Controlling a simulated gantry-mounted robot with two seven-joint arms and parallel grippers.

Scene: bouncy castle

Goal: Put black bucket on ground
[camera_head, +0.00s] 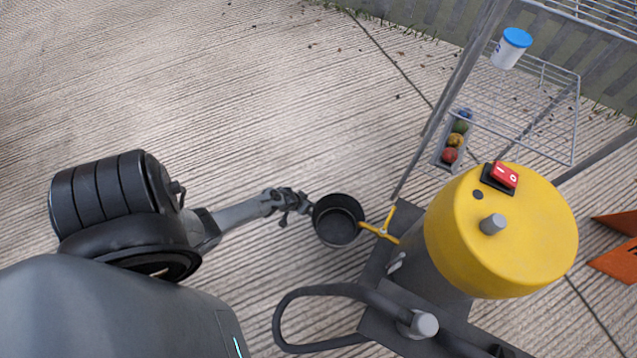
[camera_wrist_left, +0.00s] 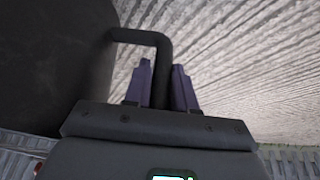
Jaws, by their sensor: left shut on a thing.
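The black bucket (camera_head: 323,212) is in the middle of the head view, open side up, beside the yellow machine. My left gripper (camera_head: 304,201) reaches it from the left. In the left wrist view my left gripper (camera_wrist_left: 162,72) is shut on the dark bent handle (camera_wrist_left: 150,36) of the bucket, whose dark wall (camera_wrist_left: 50,60) fills the left side. The inside of the bucket looks empty. I cannot tell for certain whether its bottom touches the ground. My right gripper is in no view.
The yellow-topped machine (camera_head: 540,225) with a red switch (camera_head: 504,174) and a hose (camera_head: 300,290) stands right of the bucket. A wire rack (camera_head: 540,100) holds a white tub (camera_head: 507,56). Ridged concrete ground (camera_head: 270,90) is clear above and left.

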